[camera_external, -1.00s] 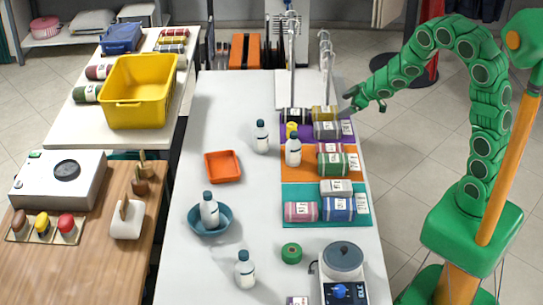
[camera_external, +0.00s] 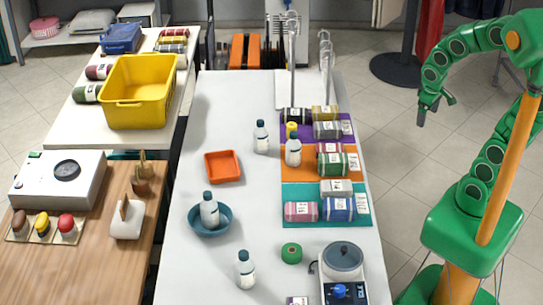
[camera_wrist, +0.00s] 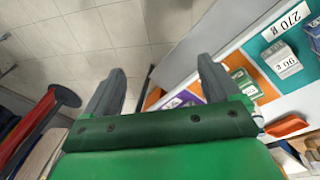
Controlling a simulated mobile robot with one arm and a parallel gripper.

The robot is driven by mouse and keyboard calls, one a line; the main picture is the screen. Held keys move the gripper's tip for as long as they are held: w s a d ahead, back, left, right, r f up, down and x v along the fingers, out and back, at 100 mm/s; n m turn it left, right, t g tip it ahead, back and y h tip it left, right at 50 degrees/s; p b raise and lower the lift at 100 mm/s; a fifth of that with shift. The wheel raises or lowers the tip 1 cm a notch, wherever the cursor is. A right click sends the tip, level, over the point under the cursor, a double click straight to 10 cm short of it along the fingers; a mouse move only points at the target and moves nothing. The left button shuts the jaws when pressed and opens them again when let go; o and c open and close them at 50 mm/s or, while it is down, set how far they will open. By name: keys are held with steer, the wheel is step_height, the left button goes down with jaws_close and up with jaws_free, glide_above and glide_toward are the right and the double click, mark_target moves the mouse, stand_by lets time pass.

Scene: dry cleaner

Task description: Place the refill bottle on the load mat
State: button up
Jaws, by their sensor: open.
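Several white bottles with dark caps stand on the white table. One bottle (camera_external: 261,139) is left of the mats, and another (camera_external: 293,152) stands at the orange mat's upper left. A third bottle (camera_external: 209,211) is in a blue bowl, and a fourth (camera_external: 245,270) is near the front. I cannot tell which is the refill bottle. Purple (camera_external: 345,118), orange (camera_external: 290,173) and teal (camera_external: 300,190) mats lie in a row, holding rolled bundles; which is the load mat is unclear. My gripper (camera_external: 432,110) is open and empty over the floor, right of the table; its fingers show in the wrist view (camera_wrist: 160,82).
A dark round stand base (camera_external: 396,70) is on the floor. The table's left-middle is mostly clear.

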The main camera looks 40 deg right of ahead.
steer(key=s+a+r+g+y, duration=0.1)
steer(key=s+a, duration=0.4)
steer(key=s, duration=0.6)
steer(key=shift+s+r+g+y, duration=0.25)
steer(key=shift+r+g+y, duration=0.15)
steer(key=shift+r+g, duration=0.3)
